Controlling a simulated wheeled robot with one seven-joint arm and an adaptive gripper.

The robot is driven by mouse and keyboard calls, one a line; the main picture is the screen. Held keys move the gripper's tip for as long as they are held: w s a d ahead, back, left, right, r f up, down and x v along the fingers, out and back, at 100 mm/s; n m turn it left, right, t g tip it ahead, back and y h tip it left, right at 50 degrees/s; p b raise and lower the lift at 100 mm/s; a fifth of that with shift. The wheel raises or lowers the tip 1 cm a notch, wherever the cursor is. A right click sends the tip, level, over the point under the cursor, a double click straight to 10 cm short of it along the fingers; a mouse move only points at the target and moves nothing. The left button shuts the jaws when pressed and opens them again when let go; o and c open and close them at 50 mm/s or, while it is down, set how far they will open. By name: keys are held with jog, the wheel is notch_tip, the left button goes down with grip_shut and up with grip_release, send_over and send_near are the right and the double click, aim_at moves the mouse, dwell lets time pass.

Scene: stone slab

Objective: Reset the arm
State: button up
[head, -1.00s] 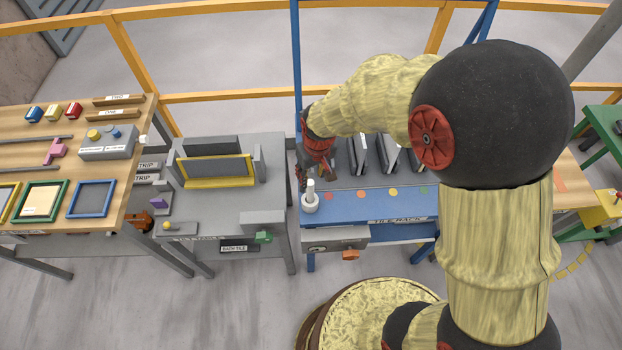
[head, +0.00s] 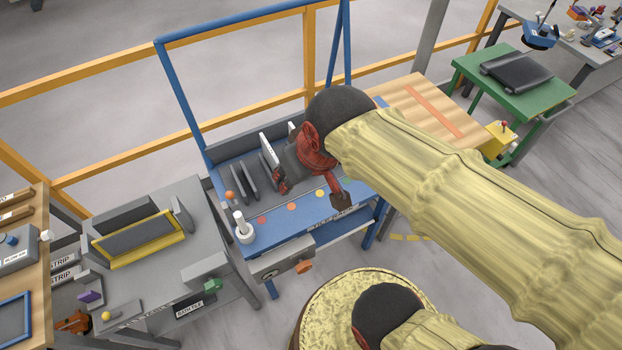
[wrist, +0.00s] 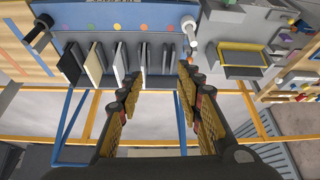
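My gripper (head: 312,194) is above the blue tile rack (head: 252,190), near its right half, with its red wrist and part of my arm hiding some of the rack. In the wrist view my gripper (wrist: 160,80) has its two fingers spread wide apart with nothing between them.
A grey table with a yellow-framed slab (head: 140,240) is at left. A wooden table (head: 420,105) and a green table (head: 540,90) are at right. Blue posts and a yellow railing (head: 235,123) run behind the rack.

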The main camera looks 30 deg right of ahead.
jog(key=shift+m+t, duration=0.3)
jog(key=s, duration=0.1)
jog(key=s+d+r, duration=0.1)
jog(key=s, duration=0.1)
jog(key=shift+s+d+r, duration=0.15)
jog(key=shift+s+r, duration=0.05)
jog(key=shift+s, duration=0.1)
jog(key=shift+f, duration=0.1)
